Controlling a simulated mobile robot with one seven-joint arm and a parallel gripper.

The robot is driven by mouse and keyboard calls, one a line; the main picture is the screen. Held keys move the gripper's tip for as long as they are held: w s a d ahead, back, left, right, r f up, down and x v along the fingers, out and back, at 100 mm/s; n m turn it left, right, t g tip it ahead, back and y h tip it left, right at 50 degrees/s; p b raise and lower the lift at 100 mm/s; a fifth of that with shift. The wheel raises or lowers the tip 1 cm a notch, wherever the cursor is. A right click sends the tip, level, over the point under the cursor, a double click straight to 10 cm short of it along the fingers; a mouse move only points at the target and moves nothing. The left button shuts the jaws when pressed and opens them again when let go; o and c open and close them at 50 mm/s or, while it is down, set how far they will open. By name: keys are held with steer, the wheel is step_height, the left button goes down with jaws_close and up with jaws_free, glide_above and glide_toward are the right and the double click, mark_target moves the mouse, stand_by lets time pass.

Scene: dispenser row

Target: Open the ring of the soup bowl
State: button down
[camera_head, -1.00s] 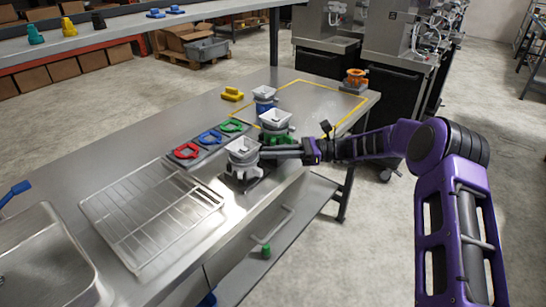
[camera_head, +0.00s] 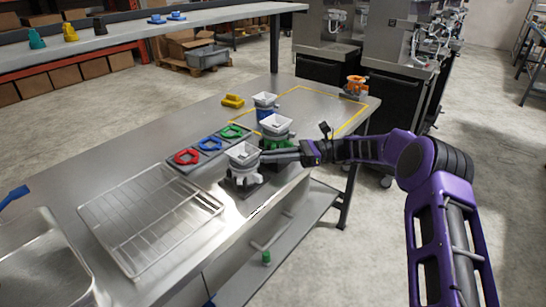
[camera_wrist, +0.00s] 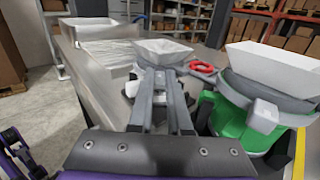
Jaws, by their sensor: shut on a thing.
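The nearest dispenser has a white square bowl (camera_head: 243,152) above a pale ring with knobs (camera_head: 243,172). I cannot tell from the frames whether it is the soup bowl. My gripper (camera_head: 264,157) reaches it from the right at ring height. In the wrist view the gripper (camera_wrist: 160,84) is shut just below the white bowl (camera_wrist: 163,49), apparently on a lug of the ring. The fingers hide the lug, so the ring's turn is unclear. A second white bowl (camera_head: 277,124) sits on a green holder (camera_wrist: 232,125), close beside my gripper. A third bowl (camera_head: 265,99) has a blue holder.
A wire rack (camera_head: 150,215) and sink (camera_head: 45,265) lie to the left. A yellow piece (camera_head: 233,101) lies farther back. The yellow-outlined area is largely clear.

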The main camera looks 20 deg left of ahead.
steer(key=c, duration=0.8)
jaws_free()
steer(key=shift+c, duration=0.2)
steer(key=b+v, duration=0.2)
steer(key=v, duration=1.5)
steer(key=shift+d, duration=0.2)
